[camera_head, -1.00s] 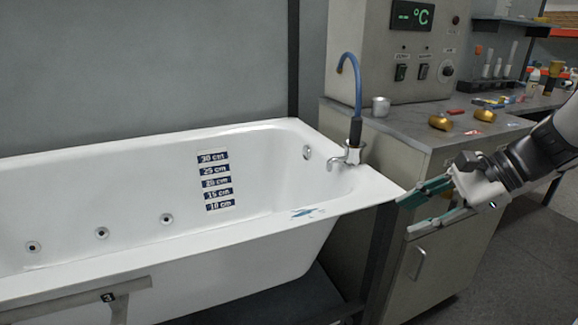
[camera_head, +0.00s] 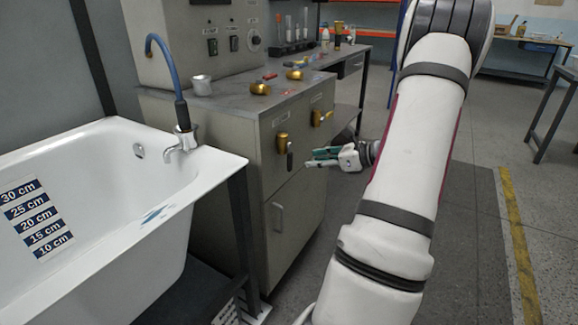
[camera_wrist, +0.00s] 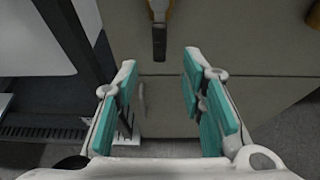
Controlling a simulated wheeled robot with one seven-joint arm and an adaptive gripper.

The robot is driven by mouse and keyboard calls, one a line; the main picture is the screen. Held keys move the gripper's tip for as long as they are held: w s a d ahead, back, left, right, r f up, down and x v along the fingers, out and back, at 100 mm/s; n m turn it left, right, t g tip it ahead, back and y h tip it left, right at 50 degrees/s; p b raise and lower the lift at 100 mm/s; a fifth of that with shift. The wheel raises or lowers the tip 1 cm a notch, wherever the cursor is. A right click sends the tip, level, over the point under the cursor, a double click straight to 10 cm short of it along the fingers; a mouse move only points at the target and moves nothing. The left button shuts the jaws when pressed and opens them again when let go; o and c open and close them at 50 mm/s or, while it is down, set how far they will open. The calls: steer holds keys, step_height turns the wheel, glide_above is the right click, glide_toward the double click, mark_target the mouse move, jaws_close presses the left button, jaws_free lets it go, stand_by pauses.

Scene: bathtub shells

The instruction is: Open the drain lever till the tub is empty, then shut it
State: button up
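The white tub (camera_head: 100,150) stands at the left, with a depth scale on its inner wall; I cannot make out any water in it. On the grey cabinet's front are two brass-coloured lever fittings, a left one (camera_head: 283,143) with a dark handle hanging down and a right one (camera_head: 321,118). Their labels are too small to read. My gripper (camera_head: 310,158) is open and empty, close to the left lever. In the wrist view, a dark lever handle (camera_wrist: 159,42) hangs ahead of my gripper (camera_wrist: 160,62), roughly centred between the teal-padded fingers and apart from them.
A tap (camera_head: 183,140) with a blue hose (camera_head: 165,62) stands at the tub's corner. A metal cup (camera_head: 202,86) and brass pieces (camera_head: 260,88) sit on the cabinet top. A door handle (camera_head: 277,217) juts out below the levers.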

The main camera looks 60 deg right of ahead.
mark_target(292, 163)
steer(key=b+x, duration=0.2)
steer(key=x, duration=0.8)
steer(key=shift+b, duration=0.35)
jaws_close()
